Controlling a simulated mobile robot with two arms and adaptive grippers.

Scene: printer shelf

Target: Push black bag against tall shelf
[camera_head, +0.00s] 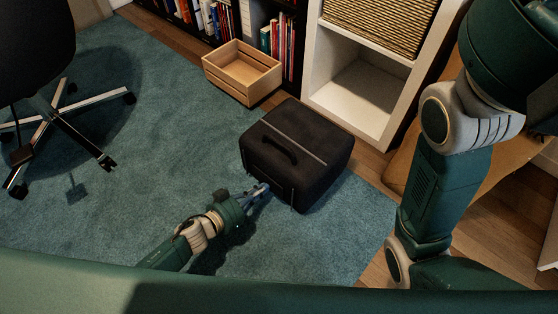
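The black bag (318,150) is a boxy case with a handle on top and a pale seam. It stands on the teal carpet near the carpet's right edge, apart from the shelves behind it. My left gripper (262,189) is low at the near left lower side of the bag, its fingertips at or very near that side; I cannot tell whether they touch or how far they are open. My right arm crosses the right side, and its gripper is not in view. The dark bookshelf (295,15) and the white shelf (314,60) stand at the back; only their lower parts show.
A wooden crate (243,72) sits in front of the bookshelf, behind and left of the bag. An office chair (50,125) stands at the left. Brown cardboard (405,160) lies at the right behind my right arm. Carpet left of the bag is clear.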

